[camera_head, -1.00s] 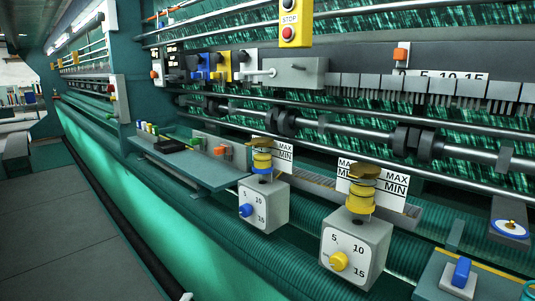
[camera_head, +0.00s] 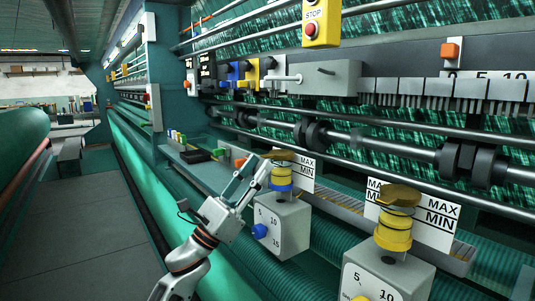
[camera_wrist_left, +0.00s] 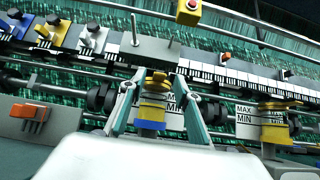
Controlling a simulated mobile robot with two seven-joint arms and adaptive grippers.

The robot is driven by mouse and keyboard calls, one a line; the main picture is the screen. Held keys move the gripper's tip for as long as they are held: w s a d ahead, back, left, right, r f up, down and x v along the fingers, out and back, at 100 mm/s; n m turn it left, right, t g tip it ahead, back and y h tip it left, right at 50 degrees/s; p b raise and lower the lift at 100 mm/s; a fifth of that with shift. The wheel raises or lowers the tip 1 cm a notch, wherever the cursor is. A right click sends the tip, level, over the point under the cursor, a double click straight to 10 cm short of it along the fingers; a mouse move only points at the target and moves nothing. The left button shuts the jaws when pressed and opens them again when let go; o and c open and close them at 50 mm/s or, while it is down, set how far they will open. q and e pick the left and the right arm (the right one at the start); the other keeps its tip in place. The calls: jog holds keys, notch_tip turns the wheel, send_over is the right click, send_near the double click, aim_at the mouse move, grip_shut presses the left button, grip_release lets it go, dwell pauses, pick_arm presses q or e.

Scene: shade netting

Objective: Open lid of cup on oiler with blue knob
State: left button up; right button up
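The oiler with the blue knob (camera_head: 259,231) is a grey box (camera_head: 287,228) with a 5-10-15 dial. On top is its cup (camera_head: 281,176), with yellow and blue bands and a brownish-gold lid (camera_head: 284,155) that looks closed. My left gripper (camera_head: 261,165) is just left of this cup, near lid height. In the left wrist view, its open fingers (camera_wrist_left: 159,88) appear on either side of the cup (camera_wrist_left: 152,108) and lid (camera_wrist_left: 157,77); contact cannot be told. My right gripper is not in view.
A second oiler with a similar cup (camera_head: 393,231) stands at the right. MAX/MIN plates (camera_head: 301,173) stand behind the cups. A shelf (camera_head: 207,174) with small items is at left. Rollers and rails run behind. The floor (camera_head: 75,220) at left is clear.

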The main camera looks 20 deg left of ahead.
aim_at(266, 155)
pick_arm(q)
jog(key=shift+p+x, duration=0.4)
jog(key=shift+x, duration=1.65)
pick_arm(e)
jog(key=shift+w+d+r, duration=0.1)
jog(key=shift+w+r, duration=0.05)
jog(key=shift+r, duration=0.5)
pick_arm(q)
grip_shut()
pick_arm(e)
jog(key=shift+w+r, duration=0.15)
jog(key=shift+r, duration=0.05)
pick_arm(q)
jog(key=shift+w, duration=0.1)
